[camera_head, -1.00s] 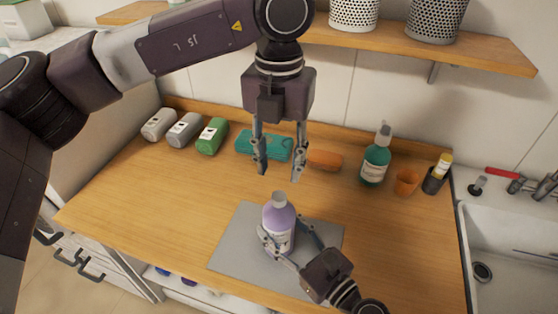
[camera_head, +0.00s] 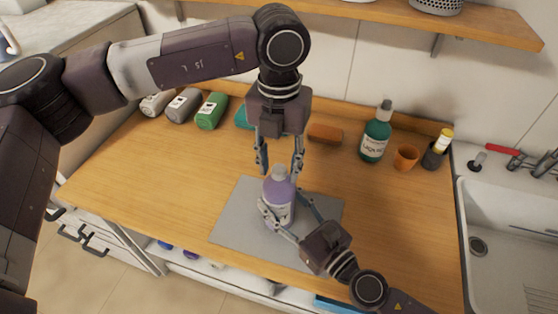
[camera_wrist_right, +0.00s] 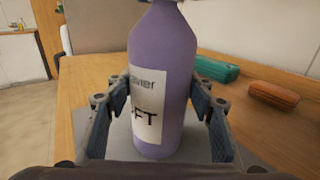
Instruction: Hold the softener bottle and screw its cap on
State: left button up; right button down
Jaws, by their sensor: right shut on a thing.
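The purple softener bottle (camera_head: 278,205) stands upright on the grey mat (camera_head: 232,226); its white label shows in the right wrist view (camera_wrist_right: 163,85). A grey-lilac cap (camera_head: 280,172) sits at the bottle's top; how far it is screwed on cannot be told. My right gripper (camera_head: 282,199) is shut on the bottle's body from the front right, with a finger on each side. My left gripper (camera_head: 280,171) points straight down over the bottle. Its fingers are apart, one on each side of the cap, with visible gaps.
Behind stand a green pump bottle (camera_head: 375,137), an orange cup (camera_head: 405,158) and a dark cup (camera_head: 433,156) with a yellow-capped tube. An orange case (camera_head: 325,134), a teal case (camera_head: 243,117) and several lying bottles (camera_head: 211,111) line the back. The sink (camera_head: 500,235) is right.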

pick_arm(q)
grip_shut()
jog(key=m, duration=1)
jog(key=shift+m, duration=0.3)
jog(key=m, duration=0.4)
jog(key=shift+m, duration=0.3)
jog(key=shift+o, duration=0.4)
grip_release()
jog(key=shift+r, duration=2.25)
